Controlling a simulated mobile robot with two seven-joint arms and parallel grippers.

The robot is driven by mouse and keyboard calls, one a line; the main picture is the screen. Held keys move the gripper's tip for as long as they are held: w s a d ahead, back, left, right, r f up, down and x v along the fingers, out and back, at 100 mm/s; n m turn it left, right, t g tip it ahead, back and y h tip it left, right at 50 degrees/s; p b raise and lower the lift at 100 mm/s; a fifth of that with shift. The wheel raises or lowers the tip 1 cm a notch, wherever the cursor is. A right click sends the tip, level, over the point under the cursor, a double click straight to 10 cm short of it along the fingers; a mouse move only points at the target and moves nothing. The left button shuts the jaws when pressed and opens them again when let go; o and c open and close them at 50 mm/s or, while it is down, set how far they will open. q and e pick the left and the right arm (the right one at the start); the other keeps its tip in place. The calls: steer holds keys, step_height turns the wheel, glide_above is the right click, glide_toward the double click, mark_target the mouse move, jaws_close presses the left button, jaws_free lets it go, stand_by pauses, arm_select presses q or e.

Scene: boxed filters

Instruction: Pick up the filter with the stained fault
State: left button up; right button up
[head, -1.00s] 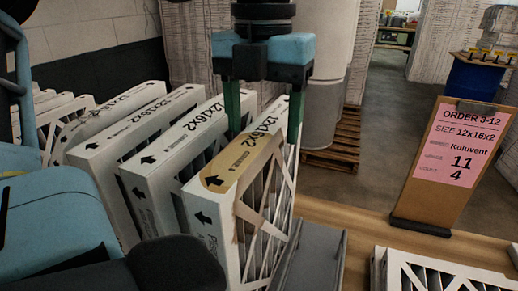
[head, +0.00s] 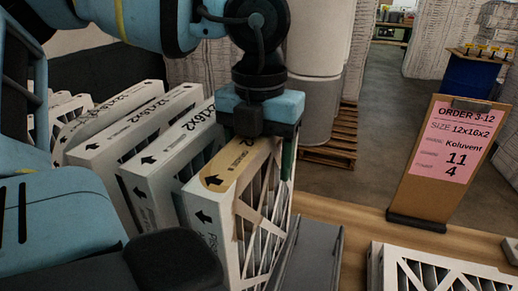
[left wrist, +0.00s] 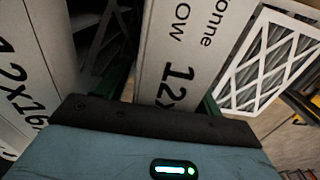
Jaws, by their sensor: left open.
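The filter with the stained fault (head: 225,172) stands upright at the right end of the row in the head view. A tan-brown stain covers part of its top edge and its front corner. My left gripper (head: 264,150) is over the rear part of its top edge, with one green finger down on the right side and the other hidden. In the left wrist view the white frame of this filter (left wrist: 172,60) lies between the two green fingers. The jaws are open, straddling the filter; contact cannot be told. My right gripper is not in view.
Several white boxed filters (head: 150,165) stand close on the left. A grey divider (head: 312,255) is just right of the stained filter. More filters (head: 440,275) lie at lower right. An order sign (head: 447,160) stands on the wooden table (head: 350,222).

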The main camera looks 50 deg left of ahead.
arm_select(q)
jaws_close()
steer(key=shift+r, duration=0.15)
